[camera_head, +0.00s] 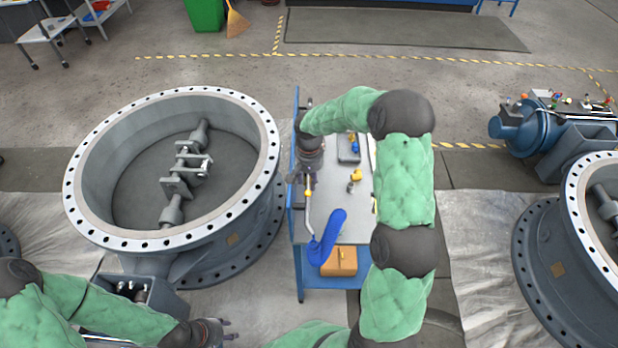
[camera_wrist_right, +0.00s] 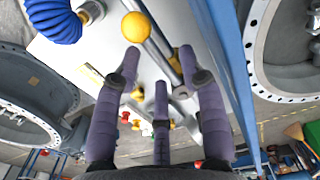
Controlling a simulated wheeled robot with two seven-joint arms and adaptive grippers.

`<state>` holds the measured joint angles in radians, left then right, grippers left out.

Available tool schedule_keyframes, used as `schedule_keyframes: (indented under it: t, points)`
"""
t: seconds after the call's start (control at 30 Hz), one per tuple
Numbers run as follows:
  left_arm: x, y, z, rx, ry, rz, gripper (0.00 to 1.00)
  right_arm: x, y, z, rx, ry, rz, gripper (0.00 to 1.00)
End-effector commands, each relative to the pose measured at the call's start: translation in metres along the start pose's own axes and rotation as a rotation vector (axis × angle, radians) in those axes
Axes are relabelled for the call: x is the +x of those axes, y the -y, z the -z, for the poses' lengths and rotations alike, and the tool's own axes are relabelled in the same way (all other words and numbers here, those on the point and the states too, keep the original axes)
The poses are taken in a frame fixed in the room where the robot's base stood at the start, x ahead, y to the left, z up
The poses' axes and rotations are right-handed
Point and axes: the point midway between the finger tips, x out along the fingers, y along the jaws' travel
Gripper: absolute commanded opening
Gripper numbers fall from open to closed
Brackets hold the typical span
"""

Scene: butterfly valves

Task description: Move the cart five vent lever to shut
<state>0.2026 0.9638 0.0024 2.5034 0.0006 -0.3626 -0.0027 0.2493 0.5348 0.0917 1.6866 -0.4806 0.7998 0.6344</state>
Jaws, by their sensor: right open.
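The cart (camera_head: 352,210) has a grey top on a blue frame. A metal pipe (camera_head: 309,212) runs along its left side with a small yellow part, and a blue hose (camera_head: 330,235) joins its near end. In the right wrist view a yellow ball (camera_wrist_right: 135,27) sits by the pipe. I cannot tell which part is the vent lever. My right gripper (camera_head: 297,178) is over the cart's left edge, by the pipe's far end. In the wrist view its fingers (camera_wrist_right: 158,68) are spread and hold nothing. My left gripper (camera_head: 222,332) is low, left of the cart; its finger opening is unclear.
A large flanged valve (camera_head: 172,100) stands left of the cart, another (camera_head: 570,220) at the right. An orange block (camera_head: 339,262) and a yellow fitting (camera_head: 356,175) are on the cart. A blue machine (camera_head: 522,132) stands far right. My right arm covers the cart's right side.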

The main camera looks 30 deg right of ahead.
Motion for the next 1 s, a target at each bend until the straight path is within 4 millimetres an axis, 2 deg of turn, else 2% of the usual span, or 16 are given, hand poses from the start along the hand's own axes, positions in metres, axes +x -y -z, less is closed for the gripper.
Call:
schedule_keyframes:
  t: [0.2,0.33,0.37,0.77,1.0]
  points:
    - [0.0000,0.0000,0.0000,0.000,0.000,0.000,0.40,0.0000,-0.0001,0.0001,0.000,-0.001,0.000,0.41]
    - [0.0000,0.0000,0.0000,0.000,0.000,0.000,0.40,-0.0002,0.0000,0.0002,0.000,-0.001,0.000,0.05]
    - [0.0000,0.0000,0.0000,0.000,0.000,0.000,0.40,-0.0002,0.0000,0.0002,0.000,-0.001,0.000,0.00]
    - [0.0003,0.0001,0.0000,0.000,0.000,0.000,0.40,-0.0005,-0.0012,0.0007,-0.027,-0.002,0.001,0.00]
    - [0.0013,0.0005,0.0001,0.000,0.000,0.000,0.40,-0.0008,-0.0067,0.0026,-0.145,-0.004,0.000,0.00]
